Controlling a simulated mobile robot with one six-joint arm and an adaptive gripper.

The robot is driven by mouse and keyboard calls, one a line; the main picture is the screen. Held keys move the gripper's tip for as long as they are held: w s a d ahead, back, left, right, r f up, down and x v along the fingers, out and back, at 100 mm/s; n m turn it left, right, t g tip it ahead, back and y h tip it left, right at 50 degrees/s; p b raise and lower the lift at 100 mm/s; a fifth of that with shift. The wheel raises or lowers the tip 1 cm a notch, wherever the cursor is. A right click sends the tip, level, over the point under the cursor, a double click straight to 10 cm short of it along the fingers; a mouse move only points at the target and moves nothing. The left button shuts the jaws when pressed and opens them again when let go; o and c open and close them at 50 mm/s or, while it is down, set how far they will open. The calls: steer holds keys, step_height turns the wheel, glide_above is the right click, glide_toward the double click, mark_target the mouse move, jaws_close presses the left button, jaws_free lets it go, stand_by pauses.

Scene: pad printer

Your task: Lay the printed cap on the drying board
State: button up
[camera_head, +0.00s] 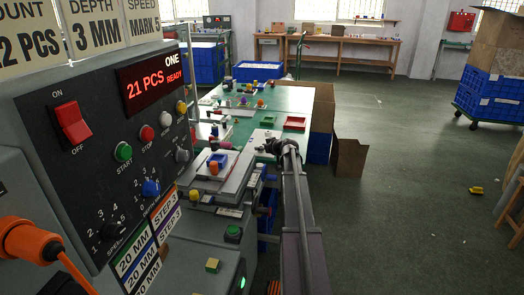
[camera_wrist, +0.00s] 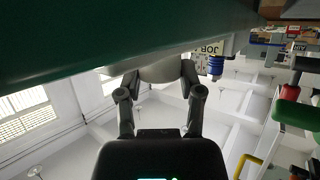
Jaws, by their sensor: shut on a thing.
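My gripper (camera_wrist: 158,74) is shut on a pale, rounded thing (camera_wrist: 160,68), which looks like the cap. Its top is hidden behind a dark green surface, and its print does not show. In the head view my gripper (camera_head: 270,147) is a small dark shape at the near edge of the green table (camera_head: 292,99), and the cap cannot be made out there. A pale board (camera_head: 236,107) with several small coloured pieces lies farther back on the table. I cannot tell for sure whether it is the drying board.
The printer's control panel (camera_head: 120,130) stands close on the left. A red tray (camera_head: 295,123) and a green tray (camera_head: 269,121) lie on the table. Cardboard (camera_head: 349,158) stands on the floor to the right. Blue crates (camera_head: 491,95) are at the far right. The floor between is mostly clear.

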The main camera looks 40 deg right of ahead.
steer(key=shift+f, duration=0.2)
steer(key=o, duration=0.7)
steer(key=shift+o, duration=0.2)
steer(key=shift+r, duration=0.2)
steer(key=shift+s+r, duration=0.15)
steer(key=p+v, duration=0.4)
steer(key=v, duration=0.7)
steer(key=shift+s+p, duration=0.35)
